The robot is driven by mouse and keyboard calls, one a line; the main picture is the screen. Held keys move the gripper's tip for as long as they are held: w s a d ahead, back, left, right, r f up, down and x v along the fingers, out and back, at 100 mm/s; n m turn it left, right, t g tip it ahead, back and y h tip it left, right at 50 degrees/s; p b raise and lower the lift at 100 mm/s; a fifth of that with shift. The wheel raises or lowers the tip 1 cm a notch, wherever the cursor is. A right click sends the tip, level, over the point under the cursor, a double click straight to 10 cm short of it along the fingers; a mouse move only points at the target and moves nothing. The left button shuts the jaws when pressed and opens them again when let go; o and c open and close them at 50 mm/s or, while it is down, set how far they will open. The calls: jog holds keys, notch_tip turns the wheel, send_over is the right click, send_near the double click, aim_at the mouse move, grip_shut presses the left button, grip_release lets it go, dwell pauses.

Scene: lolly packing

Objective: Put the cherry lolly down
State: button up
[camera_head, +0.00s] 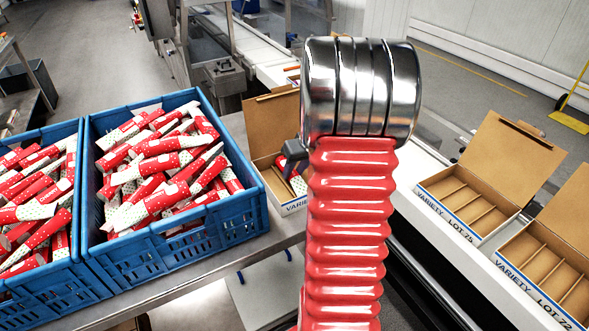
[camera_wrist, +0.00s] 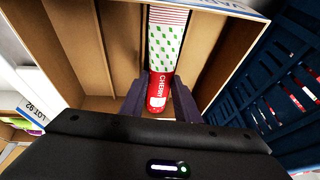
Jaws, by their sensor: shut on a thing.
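The cherry lolly (camera_wrist: 162,60), with a red CHERRY end and a white wrapper with green marks, is between the two fingers of my gripper (camera_wrist: 160,86) in the wrist view. My gripper is shut on its red end. The lolly lies lengthwise within a compartment of the open cardboard variety box (camera_wrist: 217,50), between dividers. I cannot tell whether it touches the box floor. In the head view, my arm hides much of this box (camera_head: 262,128), and only a bit of the lolly (camera_head: 281,162) shows beside my dark gripper (camera_head: 292,160).
A blue crate (camera_head: 180,238) full of red-and-white lollies stands left of the box, with another crate (camera_head: 50,295) further left. It also shows at right in the wrist view (camera_wrist: 275,62). Two open, empty variety boxes, one marked Lot 75 (camera_head: 452,216) and another (camera_head: 522,277), stand at right.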

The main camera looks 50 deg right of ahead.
jog(key=shift+f, duration=0.3)
jog(key=o, duration=1.1)
jog(key=shift+r, duration=0.4)
jog(key=v, duration=1.2)
jog(key=shift+r, duration=0.2)
jog(key=shift+a, duration=0.1)
